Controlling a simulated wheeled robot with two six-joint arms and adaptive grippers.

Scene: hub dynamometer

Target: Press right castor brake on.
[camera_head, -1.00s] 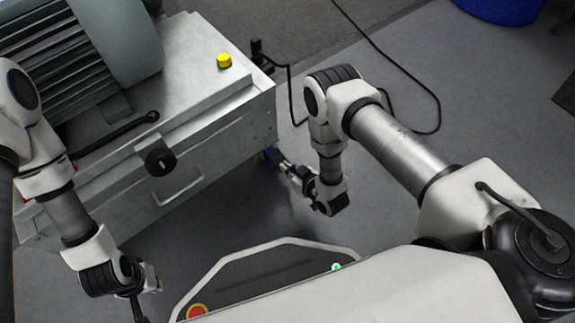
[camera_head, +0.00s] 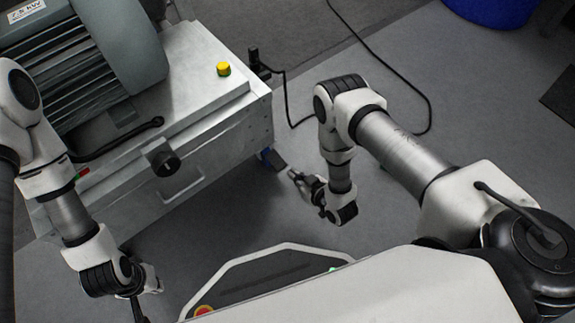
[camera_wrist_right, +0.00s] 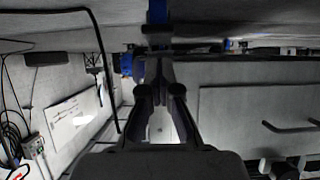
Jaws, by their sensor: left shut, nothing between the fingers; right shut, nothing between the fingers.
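The right castor (camera_head: 266,154), with blue parts, is under the near right corner of the metal cabinet (camera_head: 215,135). A dark flat piece, apparently its brake pedal (camera_head: 279,162), sticks out beside it; I cannot tell whether it is pressed down. My right gripper (camera_head: 293,175) is shut and empty, a short gap from the pedal toward the lower right. In the right wrist view, the right gripper's fingers (camera_wrist_right: 160,75) point toward a blue part (camera_wrist_right: 157,14), apparently the castor. My left gripper (camera_head: 138,308) is shut at the lower left, away from the castor, its tips partly cut off.
A motor (camera_head: 80,65) and a yellow button (camera_head: 223,69) are on top of the cabinet. A black knob (camera_head: 163,162) and handle are on its front. A black cable (camera_head: 400,70) runs over the floor behind my right arm. Floor between the cabinet and my base is clear.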

